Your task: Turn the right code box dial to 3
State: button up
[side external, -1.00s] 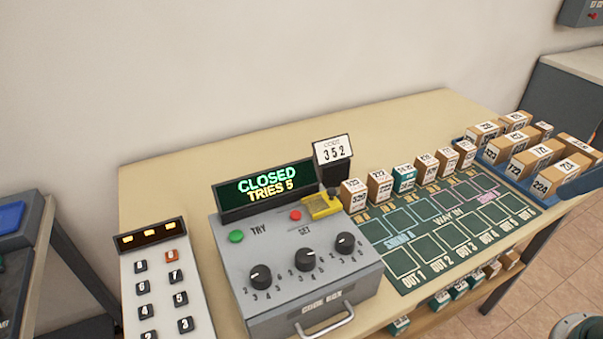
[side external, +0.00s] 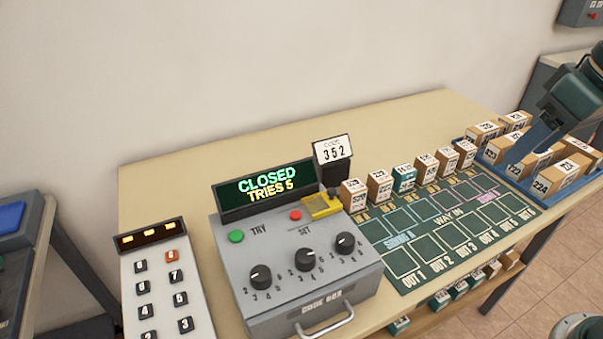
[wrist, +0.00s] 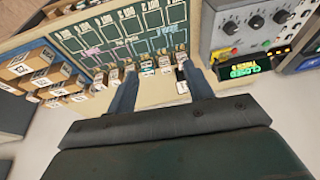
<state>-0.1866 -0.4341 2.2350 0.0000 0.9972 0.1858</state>
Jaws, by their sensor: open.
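The grey code box (side external: 315,302) stands on the table with three black dials along its front. The right dial (side external: 345,241) is the one nearest the green mat; I cannot read its setting for certain. In the wrist view the box is upside down at the upper right, with the right dial (wrist: 227,28) on its left side. The display (side external: 266,186) reads CLOSED, TRIES 5. My gripper (wrist: 160,88) is open and empty, well to the right of the box in the side view, above the blue tray of parcels.
A green mat (side external: 421,248) with marked squares lies right of the box, with a row of small parcels (side external: 380,185) behind it. The blue tray (side external: 512,187) of parcels is at the right end. A numbered keypad (side external: 165,275) stands left of the box.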

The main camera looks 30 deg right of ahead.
jog(key=w+a+g, duration=0.2)
jog(key=w+a, duration=0.6)
jog(key=a, duration=0.2)
jog(key=g, duration=0.2)
send_over(346, 238)
jog(key=shift+h, duration=0.4)
notch_tip(346, 238, down, 5)
jog(key=shift+f, duration=0.1)
jog(key=shift+f, duration=6.85)
jog(key=c, duration=1)
